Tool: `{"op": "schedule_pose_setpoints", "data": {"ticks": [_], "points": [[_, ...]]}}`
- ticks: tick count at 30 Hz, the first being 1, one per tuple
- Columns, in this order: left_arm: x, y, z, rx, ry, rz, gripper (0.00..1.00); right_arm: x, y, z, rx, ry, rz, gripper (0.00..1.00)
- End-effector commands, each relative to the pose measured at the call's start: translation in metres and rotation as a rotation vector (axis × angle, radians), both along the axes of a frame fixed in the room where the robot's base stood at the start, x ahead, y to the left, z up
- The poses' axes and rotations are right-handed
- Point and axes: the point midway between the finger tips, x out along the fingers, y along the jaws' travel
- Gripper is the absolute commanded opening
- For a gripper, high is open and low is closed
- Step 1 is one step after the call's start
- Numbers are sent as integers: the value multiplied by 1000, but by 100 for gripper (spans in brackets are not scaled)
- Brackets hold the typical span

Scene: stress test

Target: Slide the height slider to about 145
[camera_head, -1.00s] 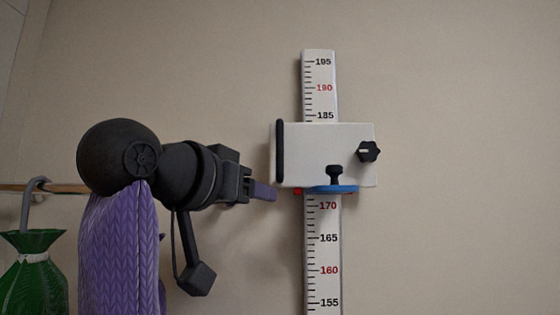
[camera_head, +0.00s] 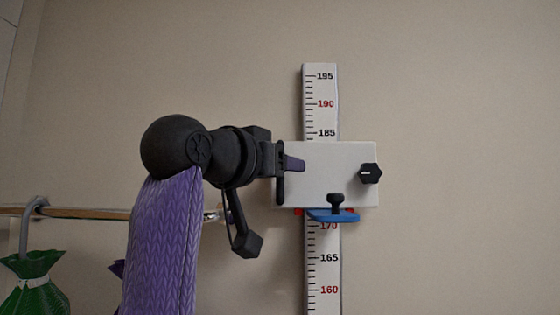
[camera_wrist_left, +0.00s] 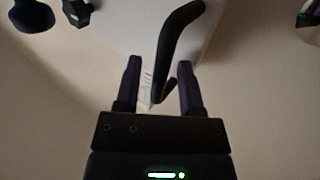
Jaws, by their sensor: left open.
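The height slider (camera_head: 325,185) is a white block on a vertical white scale (camera_head: 323,255). It sits between about 172 and 184. It has a black bar handle on its left edge, a black knob (camera_head: 370,173) on its right and a blue plate (camera_head: 333,215) with a small black knob at its bottom. My left gripper (camera_head: 294,163) is at the slider's left side. In the left wrist view the black handle (camera_wrist_left: 174,50) reaches down between the two open purple fingers (camera_wrist_left: 158,85); I cannot tell whether they touch it. My right gripper is not in view.
A wooden rail (camera_head: 90,213) with a grey hook (camera_head: 33,220) runs along the wall at left. A green bag (camera_head: 32,285) hangs there. The wall to the right of the scale is clear.

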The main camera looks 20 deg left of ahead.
Motion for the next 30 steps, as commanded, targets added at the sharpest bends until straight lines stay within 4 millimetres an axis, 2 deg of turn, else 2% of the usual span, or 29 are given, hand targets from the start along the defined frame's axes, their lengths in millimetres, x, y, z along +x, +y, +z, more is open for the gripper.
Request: {"op": "schedule_pose_setpoints", "data": {"ticks": [1,7,30], "points": [[0,0,0,0,0,0,43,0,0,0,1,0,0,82],[0,0,0,0,0,0,1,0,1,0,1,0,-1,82],[-1,0,0,0,0,0,0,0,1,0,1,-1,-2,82]]}}
